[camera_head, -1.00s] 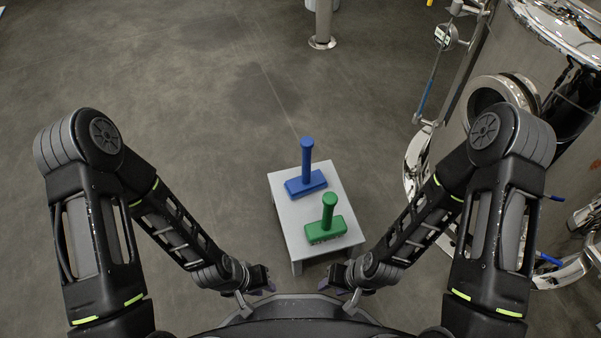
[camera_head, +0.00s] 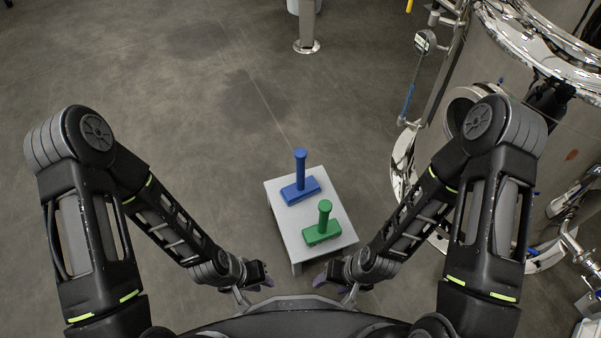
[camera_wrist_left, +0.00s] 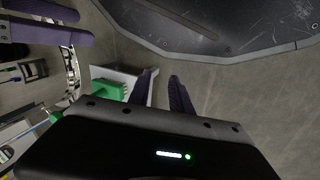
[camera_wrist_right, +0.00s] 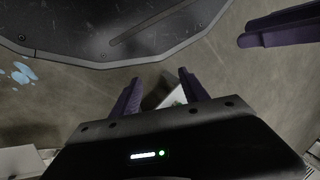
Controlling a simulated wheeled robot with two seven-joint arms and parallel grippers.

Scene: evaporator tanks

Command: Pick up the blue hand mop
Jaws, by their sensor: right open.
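The blue hand mop (camera_head: 300,187) stands with its handle up on the far part of a small light-grey table (camera_head: 285,235). The green hand mop (camera_head: 323,229) stands on the same table, closer to me and a little to the right. My left gripper (camera_head: 264,276) hangs open and empty at the table's near left, apart from both mops; its fingers show apart in the left wrist view (camera_wrist_left: 162,76). My right gripper (camera_head: 328,279) is low by the table's near right edge. It is open and empty in the right wrist view (camera_wrist_right: 160,74).
A large shiny steel tank (camera_head: 520,80) with pipes stands close on the right. A steel post (camera_head: 307,30) stands on the floor at the far side. The floor left of the table and beyond it is clear.

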